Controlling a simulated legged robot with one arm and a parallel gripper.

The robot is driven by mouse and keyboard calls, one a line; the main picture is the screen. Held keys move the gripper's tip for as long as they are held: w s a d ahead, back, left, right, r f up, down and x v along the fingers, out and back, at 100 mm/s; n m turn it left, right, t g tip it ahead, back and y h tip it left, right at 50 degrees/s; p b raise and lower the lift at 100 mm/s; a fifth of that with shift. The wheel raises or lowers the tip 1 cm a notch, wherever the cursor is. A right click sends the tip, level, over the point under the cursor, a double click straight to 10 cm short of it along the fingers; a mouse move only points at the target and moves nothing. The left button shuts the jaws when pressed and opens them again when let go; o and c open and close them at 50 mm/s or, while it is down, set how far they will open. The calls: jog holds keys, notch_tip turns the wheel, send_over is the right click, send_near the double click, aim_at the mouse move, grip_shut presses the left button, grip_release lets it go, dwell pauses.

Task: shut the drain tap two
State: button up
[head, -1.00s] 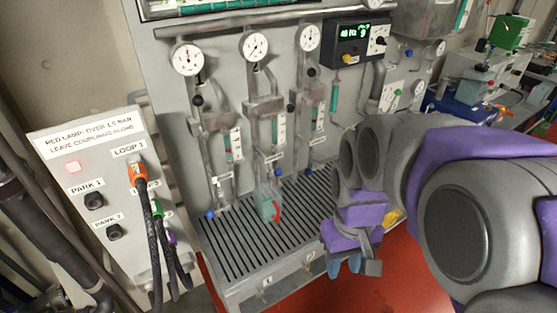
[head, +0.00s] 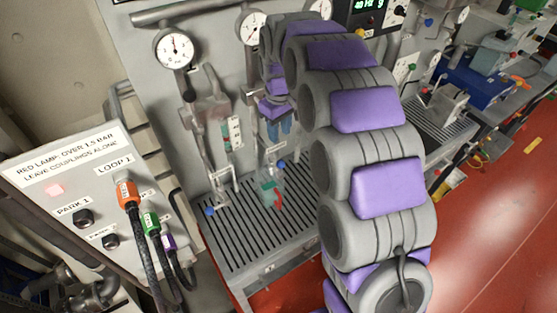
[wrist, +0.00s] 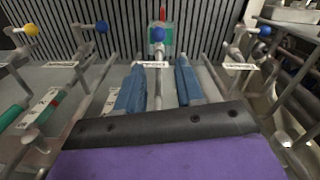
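Drain tap two is on the middle drain pipe. Its blue ball knob (head: 281,163) is above and beside a clear green cup (head: 268,190) with a red handle, on the slatted tray (head: 235,245). In the wrist view a blue knob (wrist: 162,14) lines up with the middle pipe, in front of the cup (wrist: 158,45). My gripper (head: 278,129) points down above the tap. In the wrist view my gripper (wrist: 158,82) is open, its blue fingers on either side of the middle pipe. The knob is beyond the fingertips, and no contact shows.
Neighbouring taps have blue knobs (wrist: 102,27) (wrist: 265,31) and a yellow knob (wrist: 30,30). At left, a panel (head: 75,165) has a lit red lamp and cables in coloured couplings. Gauges (head: 174,50) and pipes stand behind my gripper. Red floor (head: 480,220) is clear at right.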

aim_at(280, 173)
jog(key=f, duration=1.7)
jog(key=shift+d+f, duration=0.1)
jog(key=shift+d, duration=0.15)
jog(key=shift+a, duration=0.1)
grip_shut()
